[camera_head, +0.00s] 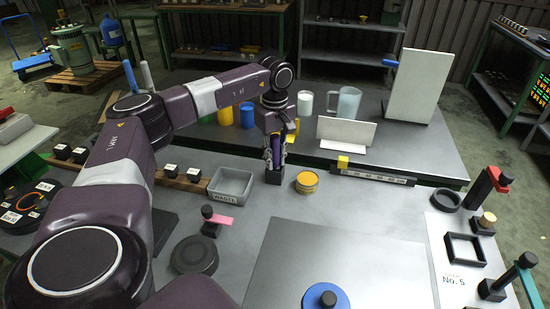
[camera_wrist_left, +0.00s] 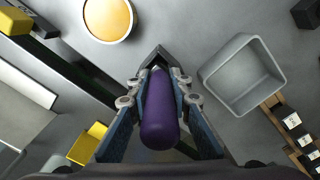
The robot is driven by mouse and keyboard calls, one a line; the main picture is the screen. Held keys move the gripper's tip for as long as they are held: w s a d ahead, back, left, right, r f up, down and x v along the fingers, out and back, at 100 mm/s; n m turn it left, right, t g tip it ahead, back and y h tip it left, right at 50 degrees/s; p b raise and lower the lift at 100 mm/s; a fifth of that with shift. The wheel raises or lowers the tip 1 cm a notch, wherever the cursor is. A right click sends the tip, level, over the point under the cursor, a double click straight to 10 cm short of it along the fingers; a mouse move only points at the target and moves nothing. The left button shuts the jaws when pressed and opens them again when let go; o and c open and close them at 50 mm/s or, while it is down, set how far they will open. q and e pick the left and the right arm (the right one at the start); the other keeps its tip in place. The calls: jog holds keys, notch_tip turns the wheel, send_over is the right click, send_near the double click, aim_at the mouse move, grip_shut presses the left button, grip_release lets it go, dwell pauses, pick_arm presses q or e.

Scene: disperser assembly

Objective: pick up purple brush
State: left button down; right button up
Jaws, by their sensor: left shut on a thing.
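The purple brush (camera_wrist_left: 160,112) stands between the two fingers of my left gripper (camera_wrist_left: 158,100) in the left wrist view. The fingers are shut on it from both sides. In the head view the purple brush (camera_head: 274,146) shows as a narrow strip between the fingers of my left gripper (camera_head: 275,150), which points down. Below it is a small dark square holder (camera_head: 273,177) on the table. The brush's lower end is hidden by the fingers and the holder, so I cannot tell whether it is still inside. My right gripper is not in view.
A grey waste bin (camera_head: 231,186) stands left of the holder and a yellow-topped round tin (camera_head: 307,181) right of it. Behind are a white plate stand (camera_head: 346,132), a clear mug (camera_head: 348,104) and coloured cups.

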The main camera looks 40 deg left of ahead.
aim_at(276, 136)
pick_arm(q)
notch_tip(276, 136, up, 14)
jog(key=shift+w+r+b, duration=0.1)
jog(key=shift+b, duration=0.4)
notch_tip(276, 136, up, 6)
jog(key=shift+f+p, duration=0.1)
jog(key=shift+p, duration=0.65)
dwell(1.5)
